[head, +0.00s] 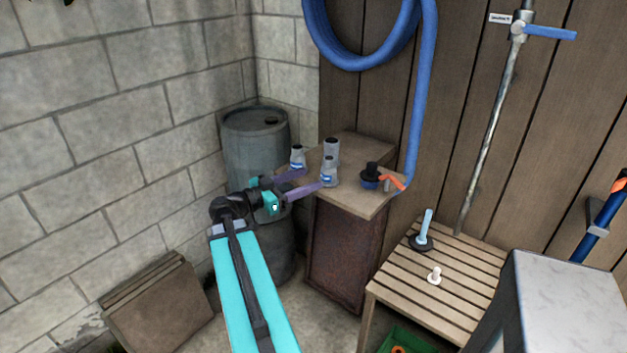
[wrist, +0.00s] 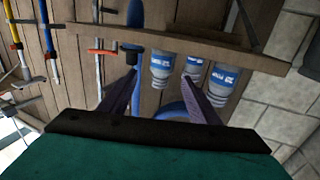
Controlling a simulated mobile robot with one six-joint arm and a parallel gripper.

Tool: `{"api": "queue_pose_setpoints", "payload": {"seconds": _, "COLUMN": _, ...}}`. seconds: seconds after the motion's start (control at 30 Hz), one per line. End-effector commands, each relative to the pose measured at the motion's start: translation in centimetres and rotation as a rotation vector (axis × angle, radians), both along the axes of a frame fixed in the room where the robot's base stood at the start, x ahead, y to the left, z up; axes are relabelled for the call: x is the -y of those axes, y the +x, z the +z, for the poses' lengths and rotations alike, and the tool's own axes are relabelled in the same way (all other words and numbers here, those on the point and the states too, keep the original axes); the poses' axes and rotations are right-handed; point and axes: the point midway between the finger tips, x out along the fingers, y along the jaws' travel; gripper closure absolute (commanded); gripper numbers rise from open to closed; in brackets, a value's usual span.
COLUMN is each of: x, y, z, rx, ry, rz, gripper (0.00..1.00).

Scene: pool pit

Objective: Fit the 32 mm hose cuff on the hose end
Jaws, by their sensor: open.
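Three grey stepped pieces with blue-and-white labels, apparently the hose cuffs, stand upright on the cabinet top: a left one (head: 297,157), a back one (head: 331,148) and a front right one (head: 328,174). I cannot read their sizes. My gripper (head: 311,179) is open and empty, its purple fingers reaching over the cabinet towards the front right cuff. In the upside-down wrist view, a cuff (wrist: 162,72) shows between the fingertips; contact cannot be judged. The blue hose (head: 422,95) hangs from its coil to the cabinet's right edge, near an orange piece (head: 393,181); its end is unclear.
A black-topped piece with a blue base (head: 370,177) stands right of the cuffs on the cabinet (head: 350,205). A grey barrel (head: 255,150) is behind my arm. A slatted bench (head: 395,285) at right holds small parts. A pale box-like surface (head: 570,300) fills the lower right.

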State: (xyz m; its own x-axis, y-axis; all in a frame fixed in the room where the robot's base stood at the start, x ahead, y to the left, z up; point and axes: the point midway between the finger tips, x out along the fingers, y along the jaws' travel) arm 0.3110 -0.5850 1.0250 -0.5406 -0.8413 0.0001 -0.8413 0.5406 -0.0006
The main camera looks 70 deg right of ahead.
Motion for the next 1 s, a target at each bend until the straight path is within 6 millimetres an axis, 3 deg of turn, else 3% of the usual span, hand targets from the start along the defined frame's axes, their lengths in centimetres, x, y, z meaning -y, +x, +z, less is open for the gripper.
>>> {"api": "queue_pose_setpoints", "payload": {"seconds": 1.0, "x": -0.73, "y": 0.62, "z": -0.62, "rx": -0.007, "ry": 0.019, "rz": 0.005, "gripper": 0.43}}
